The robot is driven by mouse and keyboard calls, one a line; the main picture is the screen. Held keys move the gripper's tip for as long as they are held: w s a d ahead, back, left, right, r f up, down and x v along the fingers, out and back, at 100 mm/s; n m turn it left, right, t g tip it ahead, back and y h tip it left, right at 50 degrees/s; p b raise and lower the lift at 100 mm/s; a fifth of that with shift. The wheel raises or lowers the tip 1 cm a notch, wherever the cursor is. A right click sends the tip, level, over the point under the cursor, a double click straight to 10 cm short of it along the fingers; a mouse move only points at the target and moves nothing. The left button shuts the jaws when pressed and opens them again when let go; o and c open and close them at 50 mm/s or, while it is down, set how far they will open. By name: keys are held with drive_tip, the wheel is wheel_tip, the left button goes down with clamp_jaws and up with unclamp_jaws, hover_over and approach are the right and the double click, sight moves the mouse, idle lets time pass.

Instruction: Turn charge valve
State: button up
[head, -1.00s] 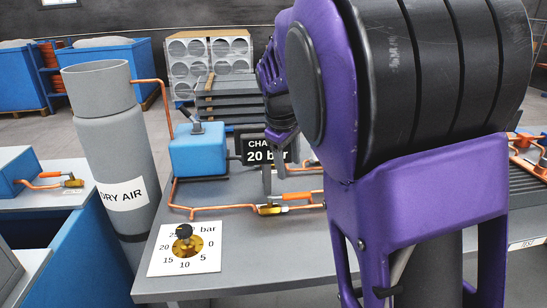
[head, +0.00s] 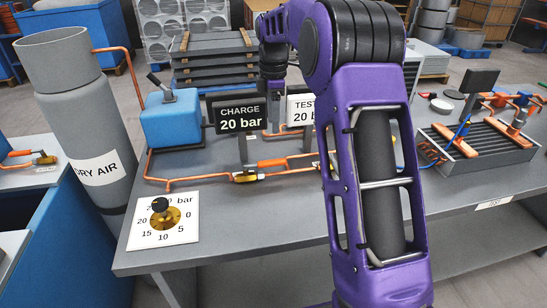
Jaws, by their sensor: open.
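The charge valve has a brass body (head: 246,177) and an orange handle (head: 271,163). It sits in the copper pipe on the grey bench, below and in front of the black CHARGE 20 bar sign (head: 240,114). The handle lies roughly along the pipe. My gripper (head: 275,104) points down beyond the valve, between the CHARGE sign and the white TEST sign (head: 301,108). It is open and apart from the handle. Its fingertips are small and partly hidden. My purple arm covers the pipe to the right.
A pressure dial (head: 164,216) with a black knob lies at the bench's front left. A blue box (head: 171,119) and a grey DRY AIR cylinder (head: 82,125) stand at left. A finned unit with copper pipes (head: 475,140) is at right.

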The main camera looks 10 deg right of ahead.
sight(273, 160)
wheel_tip(273, 160, down, 13)
drive_tip(key=shift+f+b, duration=0.1)
drive_tip(key=shift+b, duration=0.45)
clamp_jaws()
idle(1.1)
